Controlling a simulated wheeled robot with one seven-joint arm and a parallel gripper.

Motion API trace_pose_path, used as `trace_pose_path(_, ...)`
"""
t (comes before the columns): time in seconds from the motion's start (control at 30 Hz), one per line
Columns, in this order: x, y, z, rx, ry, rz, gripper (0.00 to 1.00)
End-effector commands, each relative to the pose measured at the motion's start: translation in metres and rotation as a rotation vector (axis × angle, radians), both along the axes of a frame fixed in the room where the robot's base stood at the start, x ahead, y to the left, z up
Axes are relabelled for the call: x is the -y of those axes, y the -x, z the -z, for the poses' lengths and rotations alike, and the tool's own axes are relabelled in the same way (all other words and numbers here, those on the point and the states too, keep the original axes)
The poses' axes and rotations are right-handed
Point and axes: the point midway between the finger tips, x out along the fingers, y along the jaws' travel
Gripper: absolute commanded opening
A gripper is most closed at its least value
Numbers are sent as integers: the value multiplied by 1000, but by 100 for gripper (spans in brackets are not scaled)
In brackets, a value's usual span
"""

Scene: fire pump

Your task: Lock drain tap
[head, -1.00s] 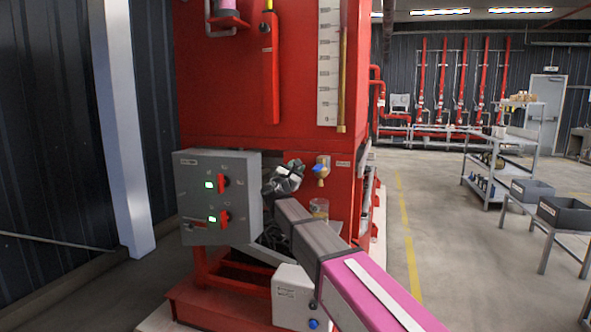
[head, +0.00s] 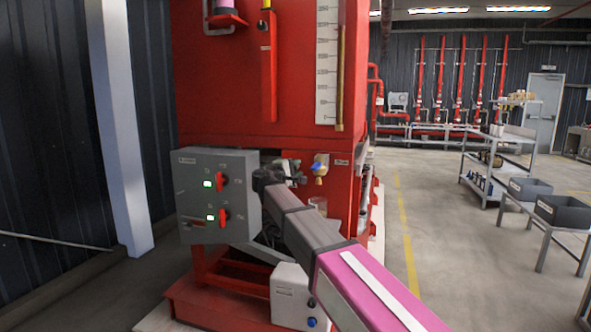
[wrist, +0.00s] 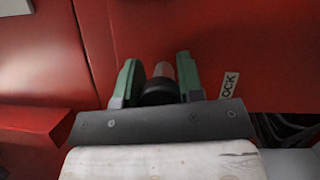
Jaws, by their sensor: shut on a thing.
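The drain tap, a small brass fitting with a blue part (head: 320,167), sits on the red front panel just right of my gripper in the head view. My gripper (head: 294,168) is close to the panel, between the grey control box and the tap. In the wrist view the green fingers (wrist: 158,85) are shut on a dark round piece (wrist: 160,91) with a dull reddish part (wrist: 164,70) behind it. Most of this held piece is hidden by the gripper. A white label ending in "OCK" (wrist: 229,86) is on the red surface right of the fingers.
A grey control box (head: 217,196) with red switches and green lights stands close left of my gripper. A clear container (head: 318,206) shows below the tap, partly behind my arm. A white box (head: 291,296) is lower down.

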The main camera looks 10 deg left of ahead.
Motion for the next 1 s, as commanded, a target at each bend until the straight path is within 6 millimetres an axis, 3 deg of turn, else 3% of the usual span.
trace_pose_path(0.5,0,1,5,26,-363,0,11)
trace_pose_path(1.0,0,1,6,32,-446,0,11)
